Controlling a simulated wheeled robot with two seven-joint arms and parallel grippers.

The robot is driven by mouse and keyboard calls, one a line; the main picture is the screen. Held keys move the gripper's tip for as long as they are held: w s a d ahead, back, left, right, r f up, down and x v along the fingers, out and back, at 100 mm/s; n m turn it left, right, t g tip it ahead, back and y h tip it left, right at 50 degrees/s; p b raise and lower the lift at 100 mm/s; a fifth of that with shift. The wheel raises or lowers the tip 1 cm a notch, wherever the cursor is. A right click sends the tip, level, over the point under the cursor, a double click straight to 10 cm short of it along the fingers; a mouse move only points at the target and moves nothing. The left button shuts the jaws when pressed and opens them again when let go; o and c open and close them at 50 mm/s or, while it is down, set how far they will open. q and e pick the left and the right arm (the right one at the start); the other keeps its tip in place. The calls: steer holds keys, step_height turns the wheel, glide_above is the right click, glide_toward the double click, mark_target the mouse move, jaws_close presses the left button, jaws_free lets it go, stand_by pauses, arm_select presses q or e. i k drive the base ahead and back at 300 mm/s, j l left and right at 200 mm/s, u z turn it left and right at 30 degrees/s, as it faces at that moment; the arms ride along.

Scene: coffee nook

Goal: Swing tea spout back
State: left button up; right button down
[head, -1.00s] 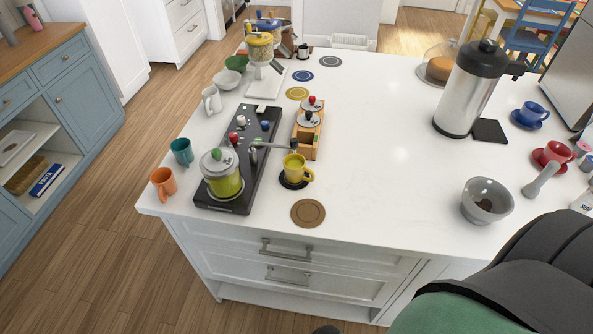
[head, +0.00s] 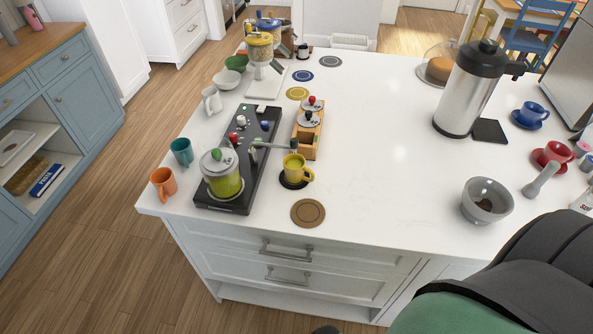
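The tea machine is a long black base (head: 240,180) with a glass pot (head: 224,185) of yellow-green tea at its near end. The pot has a grey lid with a green knob. The mug stands upright on a black coaster (head: 287,184). Neither gripper shows in the head view.
A wooden box (head: 309,140) with lidded jars stands right of the spout. An orange mug (head: 163,186) and a teal mug (head: 182,152) stand left of the base. A brown coaster (head: 308,213) lies in front. The countertop's middle is clear.

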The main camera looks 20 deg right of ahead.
mark_target(294, 142)
steer(key=k+j+z, duration=0.1)
steer(key=k+z, duration=0.15)
steer(key=k, duration=0.3)
steer(key=k+z, duration=0.3)
steer(key=k, duration=0.25)
